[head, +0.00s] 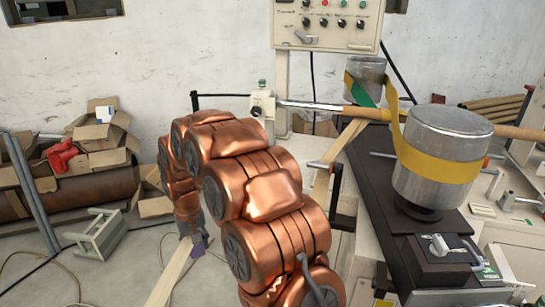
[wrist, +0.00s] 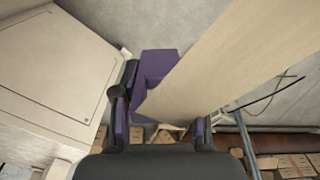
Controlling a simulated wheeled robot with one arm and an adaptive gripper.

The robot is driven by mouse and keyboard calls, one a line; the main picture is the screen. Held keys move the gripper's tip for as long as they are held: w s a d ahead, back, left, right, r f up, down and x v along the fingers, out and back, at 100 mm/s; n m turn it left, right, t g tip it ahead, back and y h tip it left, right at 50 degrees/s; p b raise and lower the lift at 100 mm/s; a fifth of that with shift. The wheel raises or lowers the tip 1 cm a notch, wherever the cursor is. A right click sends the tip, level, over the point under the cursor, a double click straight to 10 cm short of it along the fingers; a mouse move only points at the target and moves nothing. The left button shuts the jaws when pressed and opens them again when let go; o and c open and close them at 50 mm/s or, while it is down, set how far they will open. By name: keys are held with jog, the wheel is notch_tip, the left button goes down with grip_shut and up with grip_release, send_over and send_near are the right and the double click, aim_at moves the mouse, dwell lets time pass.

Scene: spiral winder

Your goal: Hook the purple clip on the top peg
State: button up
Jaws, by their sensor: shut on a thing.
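The purple clip (head: 200,247) shows small at the end of my copper arm in the head view, low beside a pale strip (head: 172,275). In the wrist view the purple clip (wrist: 152,66) lies between the dark fingers of my gripper (wrist: 160,128), which is shut on it. The pale strip (wrist: 235,60) runs from the clip to the upper right and covers part of it. A black rod (head: 222,95) sticks out left from the machine post and has a short upright end. I cannot tell whether this is the top peg. The clip is well below it.
The winder with a metal roller (head: 440,160) and yellow band stands at right. A control panel (head: 328,22) is above. Cardboard boxes (head: 95,140), a brown tube (head: 100,192) and a small stand (head: 97,233) are at left. A beige cabinet (wrist: 50,70) is left in the wrist view.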

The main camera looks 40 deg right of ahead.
jog(key=s+d+r+m+p, duration=0.3)
jog(key=d+r+m, duration=0.7)
jog(key=d+m, duration=0.35)
jog(key=s+d+r+m+p, duration=0.3)
jog(key=d+r+m+p, duration=0.1)
jog(key=d+r+m, duration=0.75)
jog(key=shift+s+d+f+m+p, duration=0.35)
jog(key=shift+s+d+p, duration=0.2)
jog(key=shift+s+d, duration=0.65)
jog(key=shift+s+d+f+m+p, duration=0.5)
jog(key=shift+s+d, duration=0.3)
jog(key=shift+s, duration=0.7)
jog(key=shift+s+d+f+m+p, duration=0.25)
jog(key=shift+s+d+p, duration=0.35)
jog(key=shift+s+d, duration=0.6)
jog(key=shift+s+d+f+b, duration=0.25)
jog(key=shift+s+f+b, duration=0.35)
jog(key=shift+b, duration=0.7)
jog(key=shift+s+r, duration=0.1)
jog(key=shift+s, duration=0.05)
